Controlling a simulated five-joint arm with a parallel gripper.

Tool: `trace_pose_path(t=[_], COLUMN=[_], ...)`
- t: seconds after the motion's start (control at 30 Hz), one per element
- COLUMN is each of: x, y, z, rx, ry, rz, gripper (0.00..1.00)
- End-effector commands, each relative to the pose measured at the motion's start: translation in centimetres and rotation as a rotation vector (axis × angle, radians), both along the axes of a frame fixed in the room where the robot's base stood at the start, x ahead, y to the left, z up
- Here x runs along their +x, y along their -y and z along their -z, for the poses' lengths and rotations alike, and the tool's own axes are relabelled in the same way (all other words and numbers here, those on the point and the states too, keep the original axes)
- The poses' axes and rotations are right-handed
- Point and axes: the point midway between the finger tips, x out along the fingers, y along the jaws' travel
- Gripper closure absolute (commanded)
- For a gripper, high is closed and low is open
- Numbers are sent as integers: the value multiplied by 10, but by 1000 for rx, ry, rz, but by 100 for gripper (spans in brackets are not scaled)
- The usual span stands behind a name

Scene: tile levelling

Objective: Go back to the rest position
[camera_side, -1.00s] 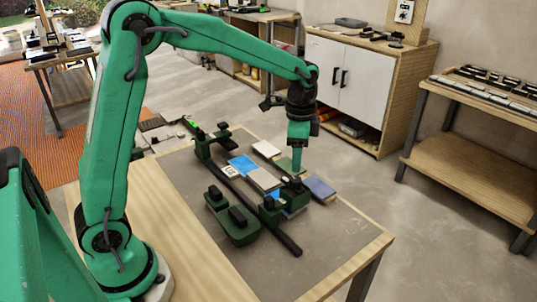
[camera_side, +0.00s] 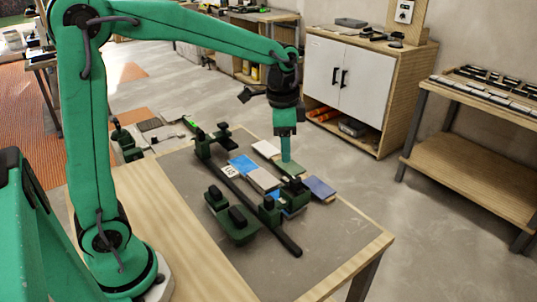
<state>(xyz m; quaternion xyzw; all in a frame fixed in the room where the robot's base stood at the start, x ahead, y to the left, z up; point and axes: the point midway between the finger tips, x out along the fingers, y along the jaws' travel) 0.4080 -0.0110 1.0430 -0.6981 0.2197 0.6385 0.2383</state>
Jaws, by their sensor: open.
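My gripper (camera_side: 286,160) hangs from my green arm and points down above the row of tiles on the grey work mat (camera_side: 330,235). Its fingertips appear just over or in front of a green tile (camera_side: 290,167); I cannot tell the exact gap. It is open, and I see nothing held in it. A white tile (camera_side: 266,149), a grey tile (camera_side: 262,180), a blue tile (camera_side: 242,165) and a purple-blue tile (camera_side: 319,188) lie around it.
A dark rail (camera_side: 250,202) with green clamps crosses the mat. A green block with black knobs (camera_side: 232,217) stands left of it. The mat's front right is clear. A white cabinet (camera_side: 345,75) and a wooden shelf unit (camera_side: 480,160) stand beyond the table.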

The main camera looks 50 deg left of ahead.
Motion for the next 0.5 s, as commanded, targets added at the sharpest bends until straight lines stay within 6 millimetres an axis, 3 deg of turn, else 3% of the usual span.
trace_pose_path(t=[0.2,0.5], x=[-37,-86], y=[-3,-6], z=[-24,-43], rx=[-17,-54], ry=[79,181], rz=[-123,-289], gripper=[50,50])
